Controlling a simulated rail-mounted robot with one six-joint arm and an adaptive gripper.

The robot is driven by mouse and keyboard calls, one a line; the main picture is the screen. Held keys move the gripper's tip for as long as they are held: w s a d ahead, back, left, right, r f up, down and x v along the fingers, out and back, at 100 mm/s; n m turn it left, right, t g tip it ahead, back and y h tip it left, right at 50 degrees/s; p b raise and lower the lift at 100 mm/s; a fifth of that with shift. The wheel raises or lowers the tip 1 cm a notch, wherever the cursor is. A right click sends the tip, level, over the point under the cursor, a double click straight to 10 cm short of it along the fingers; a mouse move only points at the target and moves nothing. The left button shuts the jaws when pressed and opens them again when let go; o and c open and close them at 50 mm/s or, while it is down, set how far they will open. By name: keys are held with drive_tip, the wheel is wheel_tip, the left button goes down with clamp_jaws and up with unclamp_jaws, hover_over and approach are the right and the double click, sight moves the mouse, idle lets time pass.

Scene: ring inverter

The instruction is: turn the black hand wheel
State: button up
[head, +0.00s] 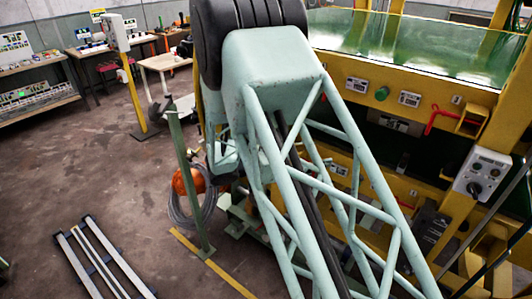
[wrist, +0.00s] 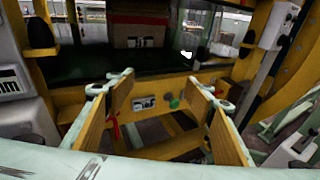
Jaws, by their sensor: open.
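I cannot make out a clear black hand wheel in either view. A small round black knob (head: 474,189) sits on the front of a grey control box (head: 490,165) at the right of the head view. My gripper (wrist: 160,86) is open and empty in the wrist view, its two yellow-brown fingers spread wide. It faces a yellow panel with a green knob (wrist: 174,101) and a white label plate (wrist: 144,103) visible between the fingers. The green knob also shows in the head view (head: 381,93). My gripper cannot be made out in the head view.
A yellow machine frame (head: 350,50) with a glossy green top (head: 410,45) fills the right. A red bent handle (head: 440,118) juts from its panel. A green post (head: 187,185) and coiled hose (head: 190,215) stand left of my arm. Metal rails (head: 105,262) lie on open floor.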

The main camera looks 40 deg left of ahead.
drive_tip(key=s+a+f+n+t+y+p, duration=0.1)
drive_tip(key=s+a+f, duration=0.4)
drive_tip(key=a, duration=0.6)
drive_tip(key=s+a+f+n+t+y+p, duration=0.1)
drive_tip(key=s+a+f+n+t+y, duration=0.1)
drive_tip(key=s+a+f+n+y, duration=0.3)
drive_tip(key=s+a+n+y, duration=0.1)
drive_tip(key=s+a, duration=0.2)
drive_tip(key=a, duration=0.3)
drive_tip(key=shift+a+f+n+t, duration=0.15)
drive_tip(key=shift+a+n+t, duration=0.15)
drive_tip(key=shift+a+t, duration=0.1)
drive_tip(key=shift+d, duration=0.1)
drive_tip(key=shift+w, duration=6.8)
drive_tip(key=c, duration=0.9)
